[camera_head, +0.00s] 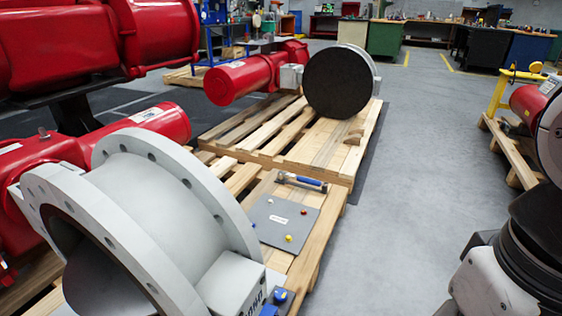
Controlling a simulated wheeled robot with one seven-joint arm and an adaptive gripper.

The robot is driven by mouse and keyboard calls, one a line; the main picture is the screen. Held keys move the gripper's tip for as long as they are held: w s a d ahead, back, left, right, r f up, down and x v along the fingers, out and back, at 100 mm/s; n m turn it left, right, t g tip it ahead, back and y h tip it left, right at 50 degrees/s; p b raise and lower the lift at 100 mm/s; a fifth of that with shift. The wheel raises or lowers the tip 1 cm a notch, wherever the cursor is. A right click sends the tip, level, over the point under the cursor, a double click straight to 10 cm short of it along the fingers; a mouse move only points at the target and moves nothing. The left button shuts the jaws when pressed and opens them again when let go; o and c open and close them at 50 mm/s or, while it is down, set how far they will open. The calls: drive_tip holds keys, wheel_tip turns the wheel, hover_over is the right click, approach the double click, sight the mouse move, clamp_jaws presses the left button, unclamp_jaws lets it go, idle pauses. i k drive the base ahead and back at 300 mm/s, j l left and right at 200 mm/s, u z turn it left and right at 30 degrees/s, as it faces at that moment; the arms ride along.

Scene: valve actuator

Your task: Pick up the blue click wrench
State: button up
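My gripper is not in view; only white and black links of my arm show at the right edge, well apart from the tool.
The grey mat (284,222) on the pallet (322,234) bears small coloured knobs and a label. A large white flanged valve (170,205) stands at the near left. Red actuators (243,78) and a dark disc valve (338,82) stand behind. The floor (410,190) right of the pallet is clear.

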sight(281, 174)
drive_tip(key=i+l+u, duration=0.1)
drive_tip(key=i+l, duration=0.25)
drive_tip(key=i+l+u, duration=0.1)
drive_tip(key=i+l, duration=0.3)
drive_tip(key=i+l+u, duration=0.15)
drive_tip(key=i+l, duration=0.2)
drive_tip(key=i+l+u, duration=0.1)
drive_tip(key=i+l, duration=0.2)
drive_tip(key=l, duration=0.3)
drive_tip(key=i+l+u, duration=0.1)
drive_tip(key=i+l, duration=0.25)
drive_tip(key=l, duration=0.15)
drive_tip(key=i+l+u, duration=0.1)
drive_tip(key=i+l, duration=0.2)
drive_tip(key=l, duration=0.2)
drive_tip(key=i+l+u, duration=0.1)
drive_tip(key=i+l, duration=0.15)
drive_tip(key=l, duration=0.3)
drive_tip(key=i+l+u, duration=0.1)
drive_tip(key=i+l, duration=0.15)
drive_tip(key=l, duration=0.3)
